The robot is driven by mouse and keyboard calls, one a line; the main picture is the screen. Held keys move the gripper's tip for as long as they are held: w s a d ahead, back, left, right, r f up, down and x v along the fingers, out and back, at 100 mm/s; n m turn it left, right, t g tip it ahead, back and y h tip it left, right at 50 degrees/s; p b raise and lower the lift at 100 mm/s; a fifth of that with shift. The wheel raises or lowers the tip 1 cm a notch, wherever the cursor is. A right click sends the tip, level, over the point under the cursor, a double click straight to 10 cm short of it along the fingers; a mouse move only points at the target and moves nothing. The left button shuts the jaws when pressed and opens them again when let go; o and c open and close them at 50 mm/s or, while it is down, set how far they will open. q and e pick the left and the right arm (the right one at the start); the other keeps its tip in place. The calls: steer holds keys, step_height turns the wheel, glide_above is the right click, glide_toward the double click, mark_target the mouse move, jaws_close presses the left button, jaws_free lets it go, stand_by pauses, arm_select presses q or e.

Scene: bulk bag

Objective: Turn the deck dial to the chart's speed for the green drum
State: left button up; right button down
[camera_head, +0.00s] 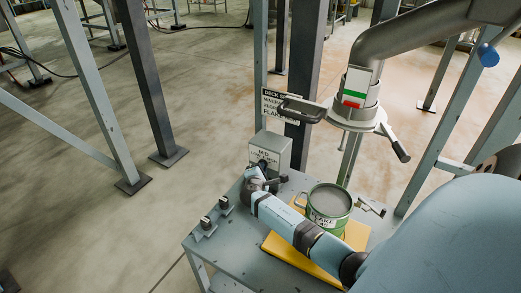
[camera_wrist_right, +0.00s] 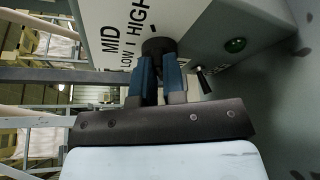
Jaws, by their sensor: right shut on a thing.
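The deck dial is a dark round knob (camera_wrist_right: 159,47) on the face of a grey box (camera_head: 270,146) lettered LOW, MID and HIGH. My right gripper (camera_head: 263,169) reaches the box's front. In the right wrist view its two blue fingers (camera_wrist_right: 160,66) are shut on the knob, one on each side. I cannot tell which mark the knob points to. The green drum (camera_head: 318,221) stands upright on the deck with a label that seems to read FLAKE. The chart (camera_head: 271,101) behind is headed DECK SP; its right part is hidden and its speeds are unreadable. My left gripper is not in view.
The drum stands on a yellow plate (camera_head: 356,234) on the grey deck (camera_head: 231,246). A spout with a clamp (camera_head: 355,117) hangs above it. Steel posts (camera_head: 300,75) stand behind.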

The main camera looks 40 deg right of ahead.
steer(key=shift+w+d+r, duration=0.1)
steer(key=shift+d+r, duration=0.25)
steer(key=c, duration=1.2)
jaws_free()
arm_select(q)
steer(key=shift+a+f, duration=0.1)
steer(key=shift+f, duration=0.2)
arm_select(e)
steer(key=shift+f, duration=0.1)
steer(key=shift+f, duration=0.25)
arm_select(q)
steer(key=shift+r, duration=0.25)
arm_select(e)
steer(key=shift+a, duration=0.25)
